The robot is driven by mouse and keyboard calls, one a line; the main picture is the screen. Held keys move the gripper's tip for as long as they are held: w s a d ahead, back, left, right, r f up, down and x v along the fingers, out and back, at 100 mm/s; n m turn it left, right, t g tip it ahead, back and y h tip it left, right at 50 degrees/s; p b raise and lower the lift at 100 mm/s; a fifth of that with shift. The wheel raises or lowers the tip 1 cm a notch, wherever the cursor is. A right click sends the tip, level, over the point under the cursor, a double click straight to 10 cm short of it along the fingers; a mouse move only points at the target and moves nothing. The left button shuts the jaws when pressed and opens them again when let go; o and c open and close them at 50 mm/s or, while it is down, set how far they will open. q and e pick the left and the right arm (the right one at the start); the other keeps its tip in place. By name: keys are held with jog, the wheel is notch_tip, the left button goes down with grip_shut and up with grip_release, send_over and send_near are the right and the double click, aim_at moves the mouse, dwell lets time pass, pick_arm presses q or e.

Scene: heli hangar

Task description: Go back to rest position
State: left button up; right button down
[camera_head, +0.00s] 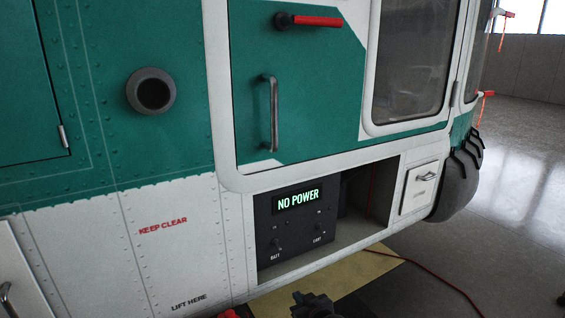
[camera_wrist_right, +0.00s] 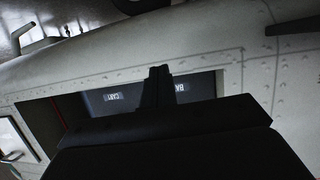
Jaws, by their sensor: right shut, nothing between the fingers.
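My right gripper (camera_head: 312,304) shows at the bottom middle of the head view, low in front of the helicopter's side and apart from it. It is shut and empty. In the right wrist view its shut dark fingers (camera_wrist_right: 158,88) stand in front of the open bay with the dark switch panel (camera_wrist_right: 122,101). In the head view this panel (camera_head: 290,258) has a lit display reading "NO POWER" (camera_head: 298,200), with switches labelled BATT and CART below it. My left gripper is not in view.
The helicopter's green and white side fills most of the head view. A door with a grey handle (camera_head: 271,113) and a red lever (camera_head: 316,21) sits above the bay. A red cable (camera_head: 435,272) runs over the floor at the right, where the floor (camera_head: 520,190) looks clear.

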jog(key=s+d+f+m+g+h, duration=0.1)
jog(key=s+d+f+g, duration=0.2)
jog(key=s, duration=1.1)
jog(key=s+d+f+g+h, duration=0.1)
jog(key=s+d+f+g, duration=0.2)
jog(key=s, duration=1.1)
jog(key=s+d+f+m+g+h, duration=0.1)
jog(key=s+f+g, duration=0.3)
jog(key=s, duration=1)
jog(key=shift+d+f+m+g+h+p, duration=0.35)
jog(key=shift+d+f, duration=0.2)
jog(key=shift+d, duration=0.35)
jog(key=shift+s, duration=0.1)
